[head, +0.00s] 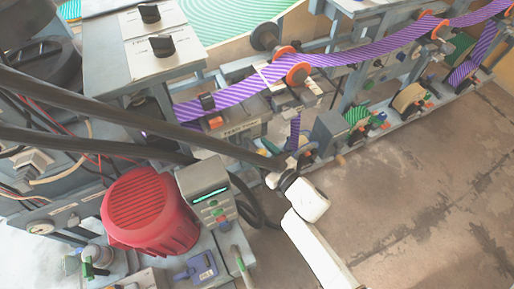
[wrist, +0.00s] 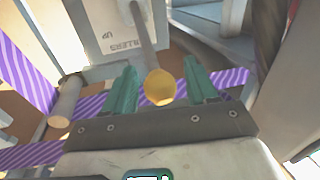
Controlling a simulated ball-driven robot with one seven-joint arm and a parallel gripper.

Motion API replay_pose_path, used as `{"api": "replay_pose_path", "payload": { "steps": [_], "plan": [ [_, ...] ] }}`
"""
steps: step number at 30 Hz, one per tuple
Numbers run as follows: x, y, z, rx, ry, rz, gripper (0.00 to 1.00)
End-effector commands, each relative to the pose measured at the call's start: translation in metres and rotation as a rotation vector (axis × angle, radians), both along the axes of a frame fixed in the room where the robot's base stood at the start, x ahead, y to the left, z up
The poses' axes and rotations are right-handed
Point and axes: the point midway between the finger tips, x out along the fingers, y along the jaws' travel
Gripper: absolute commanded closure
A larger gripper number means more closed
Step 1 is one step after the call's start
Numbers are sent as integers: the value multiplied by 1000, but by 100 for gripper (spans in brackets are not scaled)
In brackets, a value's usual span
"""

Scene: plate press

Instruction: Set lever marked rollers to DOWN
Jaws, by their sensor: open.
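The lever has a round yellow knob (wrist: 160,87) on a grey shaft (wrist: 143,32) and shows in the wrist view. Its shaft runs up the picture in front of a pale panel (wrist: 97,30). The panel's print, upside down here, reads "ROLLERS" and "UP". My gripper (wrist: 158,74) is open, with its two green fingers on either side of the knob. I see gaps beside the knob and cannot tell how deep it sits between the fingers. In the head view my white arm reaches to the machine's edge, and I cannot make out the lever there.
A purple striped web (head: 235,85) runs over rollers along the machine; it also passes behind my fingers in the wrist view (wrist: 85,104). A red motor cover (head: 150,210) and a grey box with a small display (head: 208,192) stand left of my arm. Brown floor (head: 430,190) is clear at right.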

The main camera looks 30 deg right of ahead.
Motion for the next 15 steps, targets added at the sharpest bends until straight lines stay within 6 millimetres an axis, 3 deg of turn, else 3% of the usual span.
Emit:
{"api": "replay_pose_path", "payload": {
  "steps": [4,14,15],
  "plan": [
    [11,3,0,0,0,0,43],
    [13,4,0,0,1,0,43],
    [13,4,0,0,1,0,46]
  ]
}}
